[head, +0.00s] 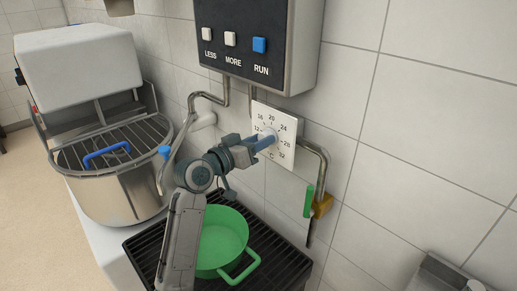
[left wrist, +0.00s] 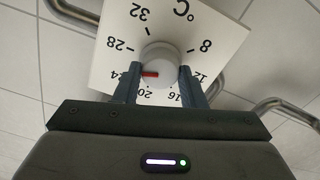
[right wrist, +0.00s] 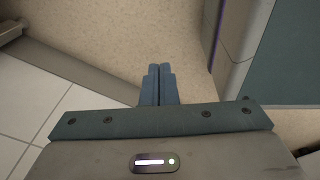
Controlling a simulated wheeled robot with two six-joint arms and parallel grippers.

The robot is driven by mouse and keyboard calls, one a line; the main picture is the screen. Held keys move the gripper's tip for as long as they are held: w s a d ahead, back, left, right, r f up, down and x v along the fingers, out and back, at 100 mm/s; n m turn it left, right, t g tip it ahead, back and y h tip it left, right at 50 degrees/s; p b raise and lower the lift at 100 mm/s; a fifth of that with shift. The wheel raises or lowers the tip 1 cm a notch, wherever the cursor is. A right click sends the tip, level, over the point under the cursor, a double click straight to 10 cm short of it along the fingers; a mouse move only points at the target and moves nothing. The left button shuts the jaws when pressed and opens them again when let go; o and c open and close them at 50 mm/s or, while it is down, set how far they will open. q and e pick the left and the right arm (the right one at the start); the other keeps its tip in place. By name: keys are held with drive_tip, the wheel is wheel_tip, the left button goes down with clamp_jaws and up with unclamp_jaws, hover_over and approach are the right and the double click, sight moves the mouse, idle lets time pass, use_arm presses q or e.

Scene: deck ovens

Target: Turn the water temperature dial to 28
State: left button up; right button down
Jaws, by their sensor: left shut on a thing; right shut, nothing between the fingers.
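The water temperature dial is a white square plate (head: 287,155) on the tiled wall, marked from 8 to 32 °C. In the left wrist view its round white knob (left wrist: 160,62) has a red mark that points left, close to the 24. My left gripper (head: 267,142) is shut on the knob, one finger on each side. The fingers partly cover the numbers around 24 and 12. The 28 stands clear, a little above the red mark in that view. My right gripper (right wrist: 160,70) is shut and empty, over the floor away from the dial.
A control box (head: 245,35) with LESS, MORE and RUN buttons hangs above the dial. Pipes and a green-handled valve (head: 309,200) are close by. Below are a green pot (head: 222,238) on a black grate and a steel mixer bowl (head: 120,195) at left.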

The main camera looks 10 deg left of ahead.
use_arm(q)
drive_tip(key=shift+f+m+b, duration=0.15)
drive_tip(key=shift+m+b, duration=0.95)
drive_tip(key=shift+m, duration=0.9)
use_arm(e)
drive_tip(key=w+r, duration=0.5)
drive_tip(key=w, duration=0.1)
drive_tip(key=shift+a+r, duration=0.25)
drive_tip(key=shift+a, duration=0.2)
drive_tip(key=shift+w, duration=0.1)
use_arm(q)
drive_tip(key=o, duration=1)
drive_tip(key=b+v, duration=0.1)
drive_tip(key=v, duration=0.9)
drive_tip(key=shift+s+a+b, duration=0.2)
drive_tip(key=shift+s+b, duration=0.1)
drive_tip(key=shift+b, duration=0.05)
use_arm(e)
drive_tip(key=shift+w+a+r, duration=0.1)
drive_tip(key=shift+w+r, duration=0.3)
drive_tip(key=shift+r, duration=0.35)
drive_tip(key=shift+w+a+r, duration=0.1)
drive_tip(key=shift+w+r, duration=0.3)
drive_tip(key=shift+r, duration=0.35)
drive_tip(key=shift+w+a+r, duration=0.1)
drive_tip(key=shift+w+r, duration=0.3)
drive_tip(key=shift+r, duration=0.35)
